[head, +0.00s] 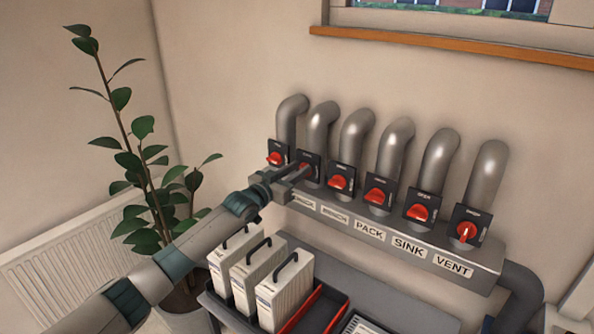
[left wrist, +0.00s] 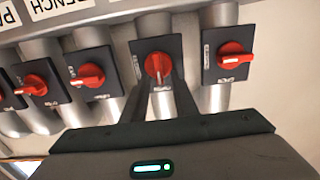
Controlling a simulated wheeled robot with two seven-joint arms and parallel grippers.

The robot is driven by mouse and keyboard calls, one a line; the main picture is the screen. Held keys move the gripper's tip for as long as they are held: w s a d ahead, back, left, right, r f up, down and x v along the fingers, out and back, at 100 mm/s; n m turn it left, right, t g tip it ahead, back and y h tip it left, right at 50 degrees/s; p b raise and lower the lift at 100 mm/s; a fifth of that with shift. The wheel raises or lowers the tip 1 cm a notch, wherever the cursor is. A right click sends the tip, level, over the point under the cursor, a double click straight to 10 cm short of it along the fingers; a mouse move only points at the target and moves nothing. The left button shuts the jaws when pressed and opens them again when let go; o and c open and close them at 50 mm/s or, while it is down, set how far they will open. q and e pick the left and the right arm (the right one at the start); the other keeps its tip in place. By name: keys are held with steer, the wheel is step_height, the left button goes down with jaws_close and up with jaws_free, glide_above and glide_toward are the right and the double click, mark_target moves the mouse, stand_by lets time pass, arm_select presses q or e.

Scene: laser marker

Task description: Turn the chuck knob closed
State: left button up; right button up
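The chuck knob (head: 304,167) is a red rotary handle on a dark square plate, second from the left in the row of pipes in the head view. My left gripper (head: 293,177) reaches it from the lower left and hides part of it and its label. In the left wrist view, the chuck knob (left wrist: 158,66) sits between the two dark fingers of my left gripper (left wrist: 160,86). The fingers close in on both sides of its handle. The handle stands upright in that view, with a white mark towards the gripper. My right gripper is not in view.
Neighbouring red knobs flank it closely: one at the far left (head: 275,158) and the bench knob (head: 340,182). The vent knob (head: 466,232) is at the right end. A labelled grey rail (head: 480,254) runs below.

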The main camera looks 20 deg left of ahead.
arm_select(q)
jaws_close()
steer(key=shift+m+b, duration=0.3)
steer(key=shift+m, duration=0.2)
steer(key=m+b, duration=0.1)
steer(key=m, duration=0.4)
steer(key=d+f+m+b, duration=0.1)
steer(key=m, duration=0.5)
steer(key=f+m, duration=0.1)
steer(key=m, duration=0.5)
steer(key=shift+s+d+b, duration=0.35)
steer(key=shift+b, duration=0.05)
steer(key=shift+o, duration=0.9)
jaws_free()
